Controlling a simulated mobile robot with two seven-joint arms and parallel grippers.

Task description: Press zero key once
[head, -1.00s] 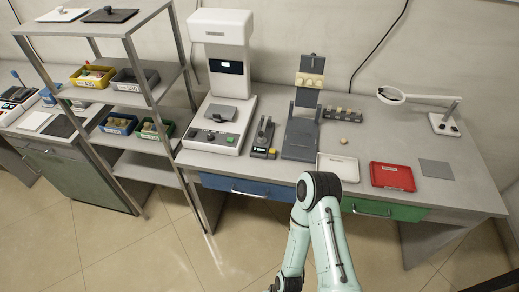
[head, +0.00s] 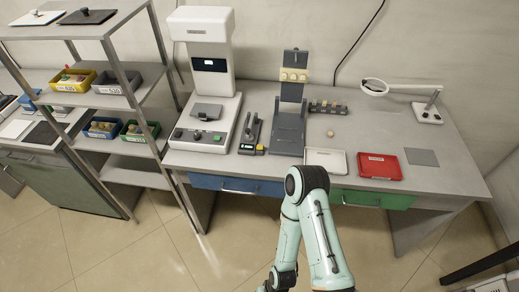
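A tall white instrument (head: 217,95) stands on the left part of the bench, with a small lit display (head: 208,63) and a grey plate (head: 206,111). Its front base carries a dark knob (head: 196,134) and a green key (head: 217,138). A small dark device with a lever (head: 250,135) stands to its right and has small coloured parts at its front. The key markings are too small to read, so I cannot tell which key is zero. One pale green arm of mine rises from the bottom middle. Neither gripper shows.
A dark stand (head: 290,120) holds pale pieces beside a small rack (head: 328,107). A white tray (head: 325,162), red tray (head: 379,167) and grey mat (head: 421,157) lie along the bench. A ring lamp (head: 375,87) stands at the back right. A metal shelf (head: 128,90) borders the left.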

